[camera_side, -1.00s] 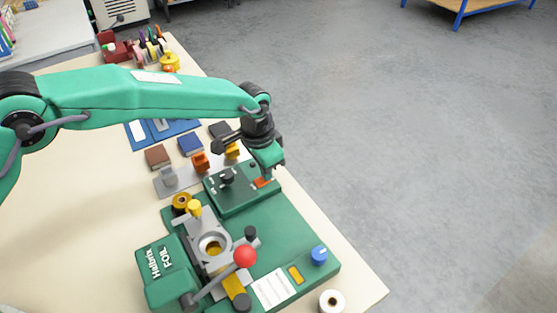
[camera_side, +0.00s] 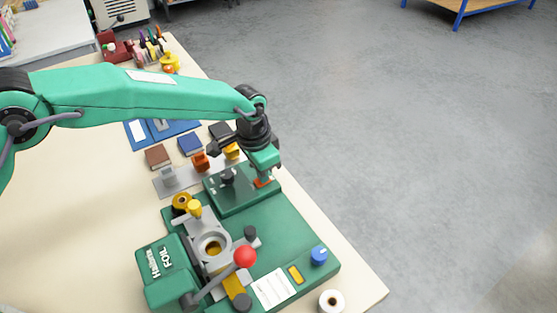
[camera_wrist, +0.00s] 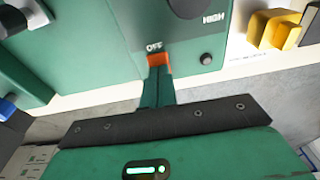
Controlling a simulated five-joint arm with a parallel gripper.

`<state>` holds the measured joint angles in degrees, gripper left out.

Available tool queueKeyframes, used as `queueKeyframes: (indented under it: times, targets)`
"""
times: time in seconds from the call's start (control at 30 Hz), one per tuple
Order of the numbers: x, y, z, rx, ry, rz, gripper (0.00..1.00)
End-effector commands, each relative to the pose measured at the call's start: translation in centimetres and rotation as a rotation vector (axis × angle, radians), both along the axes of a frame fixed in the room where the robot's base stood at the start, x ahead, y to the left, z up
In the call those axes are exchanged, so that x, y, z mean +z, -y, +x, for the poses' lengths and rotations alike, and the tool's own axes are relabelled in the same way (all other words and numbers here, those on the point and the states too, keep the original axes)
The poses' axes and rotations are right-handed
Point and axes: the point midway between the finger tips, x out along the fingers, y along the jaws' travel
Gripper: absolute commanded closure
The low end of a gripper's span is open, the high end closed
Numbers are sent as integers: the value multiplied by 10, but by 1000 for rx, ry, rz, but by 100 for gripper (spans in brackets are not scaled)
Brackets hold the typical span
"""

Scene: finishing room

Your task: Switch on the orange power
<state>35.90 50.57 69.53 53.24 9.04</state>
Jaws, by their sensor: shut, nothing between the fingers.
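The orange power switch (camera_side: 263,183) sits on the raised green control box (camera_side: 240,198) at the back of the green foil machine. In the wrist view the orange switch (camera_wrist: 159,60) lies just below a white "OFF" label. My gripper (camera_side: 264,175) is shut and empty, pointing down at the switch. In the wrist view the tips of my gripper (camera_wrist: 158,72) overlap the near edge of the switch. I cannot tell whether they touch it. The tips hide part of the switch, and its rocker position is unclear.
A dark knob (camera_side: 227,177) stands on the control box, left of the switch. The machine's red-balled lever (camera_side: 245,257) and blue knob (camera_side: 319,255) are nearer the camera. A white roll (camera_side: 331,301) stands at the table corner.

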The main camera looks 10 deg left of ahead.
Motion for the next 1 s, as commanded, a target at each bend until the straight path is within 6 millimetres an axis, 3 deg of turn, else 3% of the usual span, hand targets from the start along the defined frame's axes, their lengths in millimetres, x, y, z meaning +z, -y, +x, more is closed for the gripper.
queueKeyframes:
  times: [0.67, 1.0]
  targets:
    - [5, -3, -3, 0, 4, -3, 100]
    - [37, -6, -5, 0, 6, -4, 100]
